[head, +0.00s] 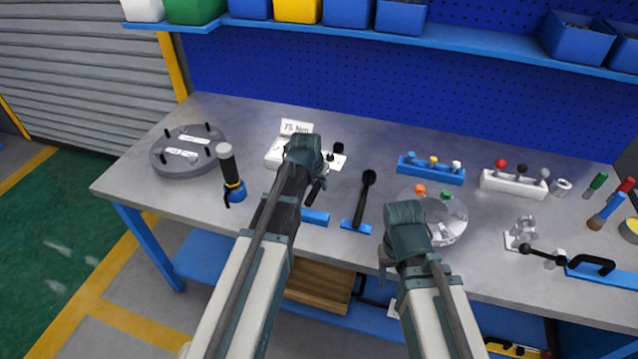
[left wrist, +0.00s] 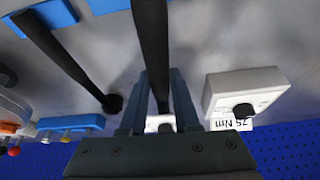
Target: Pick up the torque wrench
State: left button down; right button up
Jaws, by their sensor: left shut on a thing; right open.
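The torque wrench shows in the left wrist view as a long black bar (left wrist: 151,45) between the fingers of my left gripper (left wrist: 158,78), which is shut on it. In the head view my left gripper (head: 305,165) is over the table's middle and hides most of the wrench. A blue block (head: 315,217) lies just in front of it. A second black-handled tool (head: 367,190) with a blue block (head: 356,227) lies to the right, apart from the gripper. My right gripper (head: 406,220) is open near the front edge; its fingertips are mostly hidden.
A white box (head: 274,153) with a "75 Nm" sign (head: 297,127) stands behind the left gripper. A grey flanged disc (head: 172,164) and an upright dark-handled tool (head: 227,165) are left. A clear round part (head: 452,226) is close to my right gripper. Racks (head: 431,173) stand farther right.

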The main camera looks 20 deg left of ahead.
pick_arm(q)
notch_tip(320, 180, up, 7)
jog(key=p, duration=0.6)
pick_arm(e)
notch_tip(320, 180, up, 7)
pick_arm(q)
jog(key=c, duration=1.4)
grip_release()
grip_shut()
